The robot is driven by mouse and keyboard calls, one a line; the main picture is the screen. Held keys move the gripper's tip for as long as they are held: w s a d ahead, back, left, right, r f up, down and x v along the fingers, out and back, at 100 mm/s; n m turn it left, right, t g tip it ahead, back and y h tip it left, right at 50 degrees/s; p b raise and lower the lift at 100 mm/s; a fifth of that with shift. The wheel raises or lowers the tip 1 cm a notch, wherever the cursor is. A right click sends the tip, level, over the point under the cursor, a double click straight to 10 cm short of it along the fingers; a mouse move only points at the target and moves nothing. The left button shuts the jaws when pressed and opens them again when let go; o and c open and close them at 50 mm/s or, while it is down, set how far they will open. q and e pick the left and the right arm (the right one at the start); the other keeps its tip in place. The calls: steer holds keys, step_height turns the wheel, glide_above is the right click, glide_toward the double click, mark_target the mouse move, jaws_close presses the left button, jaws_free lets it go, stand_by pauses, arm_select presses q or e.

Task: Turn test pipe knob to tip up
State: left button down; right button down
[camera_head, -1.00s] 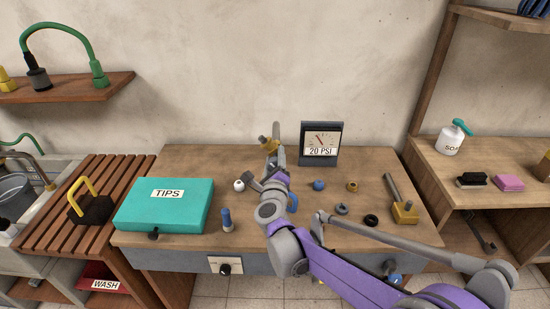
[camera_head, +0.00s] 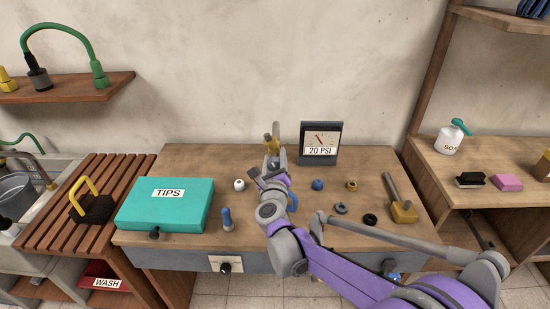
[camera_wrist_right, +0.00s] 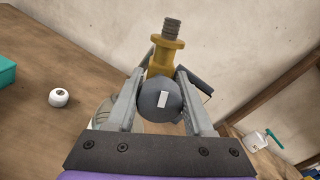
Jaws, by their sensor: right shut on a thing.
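In the right wrist view the brass fitting (camera_wrist_right: 164,58) points up, leaning slightly right. Below it is a dark round knob (camera_wrist_right: 155,104) with a white mark. My right gripper (camera_head: 272,165) reaches the pipe from the front, and its two fingers are shut on the knob's sides. The knob is mostly hidden in the head view. My left gripper is not in view.
A gauge reading 20 PSI (camera_head: 320,133) stands just right of the pipe. A teal TIPS box (camera_head: 165,213) is at the bench's left. Several small fittings, including a white one (camera_head: 239,184) and a blue one (camera_head: 318,184), lie around my arm. A brass-based tool (camera_head: 404,211) is at right.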

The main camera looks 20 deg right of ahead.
steer(key=shift+r+m+p, duration=0.1)
steer(key=shift+m+p, duration=0.45)
steer(key=shift+m, duration=1.35)
stand_by(4.6)
steer(key=shift+c, duration=1.5)
jaws_free()
steer(key=b+v, duration=0.1)
steer(key=v, duration=0.9)
steer(key=shift+s, duration=0.4)
steer(key=shift+a, duration=0.1)
